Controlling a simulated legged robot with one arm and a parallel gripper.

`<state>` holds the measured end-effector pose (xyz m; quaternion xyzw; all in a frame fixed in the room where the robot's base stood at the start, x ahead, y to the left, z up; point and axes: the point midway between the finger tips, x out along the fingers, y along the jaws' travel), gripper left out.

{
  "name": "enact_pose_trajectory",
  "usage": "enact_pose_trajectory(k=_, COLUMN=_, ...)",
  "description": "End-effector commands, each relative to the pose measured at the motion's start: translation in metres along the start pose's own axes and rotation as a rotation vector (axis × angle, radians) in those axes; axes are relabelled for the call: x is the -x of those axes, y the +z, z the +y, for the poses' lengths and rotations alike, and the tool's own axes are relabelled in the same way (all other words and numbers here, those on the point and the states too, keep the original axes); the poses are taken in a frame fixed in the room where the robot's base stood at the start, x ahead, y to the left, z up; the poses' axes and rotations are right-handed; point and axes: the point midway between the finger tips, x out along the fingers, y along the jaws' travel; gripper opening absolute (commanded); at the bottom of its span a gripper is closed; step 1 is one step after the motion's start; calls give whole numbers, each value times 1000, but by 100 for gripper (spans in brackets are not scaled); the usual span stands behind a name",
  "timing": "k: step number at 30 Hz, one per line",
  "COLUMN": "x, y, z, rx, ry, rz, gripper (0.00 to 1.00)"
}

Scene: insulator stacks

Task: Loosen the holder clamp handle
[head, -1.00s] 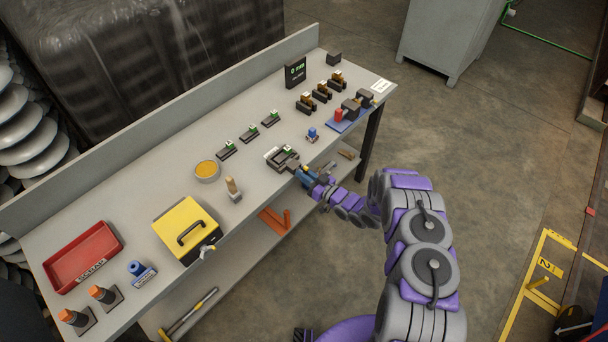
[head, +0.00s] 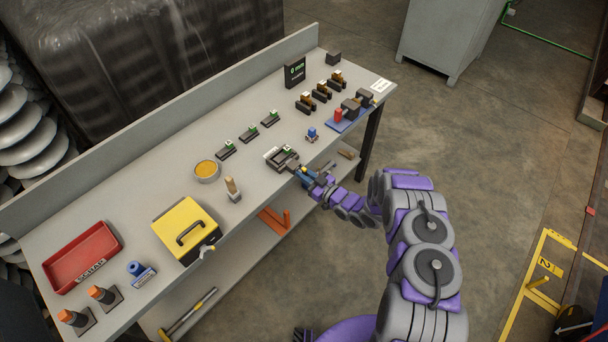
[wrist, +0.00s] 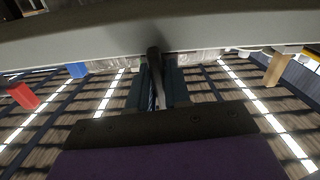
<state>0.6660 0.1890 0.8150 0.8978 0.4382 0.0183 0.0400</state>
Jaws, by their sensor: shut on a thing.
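My gripper (head: 296,168) is at the holder's front right side, reaching in from the right. In the wrist view, my gripper (wrist: 157,90) is shut on a dark upright bar, which appears to be the clamp handle (wrist: 154,62). The fingers hide much of the handle. Its exact angle and whether the clamp is tight cannot be told.
A small blue-topped item (head: 312,134) stands right of the holder. A wooden-handled tool (head: 232,188) and a yellow box (head: 185,230) stand to its left. Several small dark clamps (head: 321,92) stand toward the far right end of the bench (head: 110,200).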

Motion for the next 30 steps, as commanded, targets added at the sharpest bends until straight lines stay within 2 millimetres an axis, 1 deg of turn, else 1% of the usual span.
enact_pose_trajectory(k=1, x=1, y=1, z=1, rx=-2, ry=3, rz=-3, gripper=20)
enact_pose_trajectory(k=6, x=0, y=0, z=0, rx=-1, ry=2, rz=-1, gripper=37)
enact_pose_trajectory(k=7, x=0, y=0, z=0, rx=0, ry=2, rz=-1, gripper=38)
enact_pose_trajectory(k=13, x=-1, y=0, z=-1, rx=0, ry=0, rz=-1, gripper=38)
enact_pose_trajectory(k=17, x=5, y=0, z=0, rx=0, ry=2, rz=-1, gripper=38)
enact_pose_trajectory(k=20, x=18, y=0, z=0, rx=0, ry=3, rz=-1, gripper=38)
enact_pose_trajectory(k=23, x=37, y=0, z=1, rx=-4, ry=5, rz=-3, gripper=38)
enact_pose_trajectory(k=30, x=92, y=0, z=2, rx=-2, ry=7, rz=-3, gripper=38)
